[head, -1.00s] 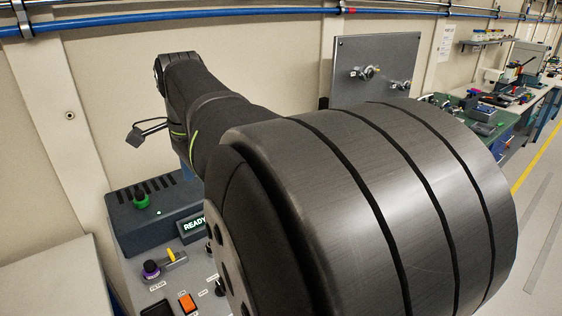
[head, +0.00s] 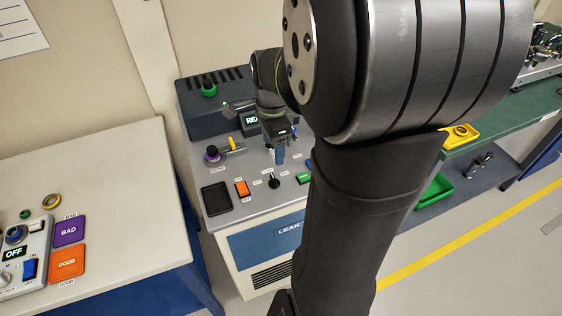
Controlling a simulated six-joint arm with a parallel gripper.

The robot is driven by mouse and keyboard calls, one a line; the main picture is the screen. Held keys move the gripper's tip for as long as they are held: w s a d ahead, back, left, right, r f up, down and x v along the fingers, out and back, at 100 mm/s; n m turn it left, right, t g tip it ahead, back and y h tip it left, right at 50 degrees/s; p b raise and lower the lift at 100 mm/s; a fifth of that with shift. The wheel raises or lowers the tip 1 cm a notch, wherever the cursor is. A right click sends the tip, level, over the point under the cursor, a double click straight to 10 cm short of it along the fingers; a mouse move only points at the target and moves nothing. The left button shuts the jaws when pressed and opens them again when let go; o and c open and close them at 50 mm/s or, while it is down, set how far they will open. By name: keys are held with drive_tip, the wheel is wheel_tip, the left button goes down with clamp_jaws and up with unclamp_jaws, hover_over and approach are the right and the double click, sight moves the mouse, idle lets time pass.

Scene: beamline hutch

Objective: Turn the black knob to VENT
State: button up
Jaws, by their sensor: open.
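The black knob (head: 274,182) stands on the light grey top panel of the machine marked LEAK. Small white labels sit around it, too small to read, so I cannot tell which one it points to. My gripper (head: 280,156) points down over the panel, just behind the knob and apart from it in the picture. Its jaws are open and nothing shows between them. My own arm hides the panel's right part.
A dark box with a green knob (head: 208,88) rises behind. A bench (head: 120,160) stands left.

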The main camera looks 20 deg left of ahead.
sight(274, 179)
wheel_tip(274, 179, down, 12)
drive_tip(key=shift+f, duration=0.1)
idle(0.4)
drive_tip(key=c, duration=1)
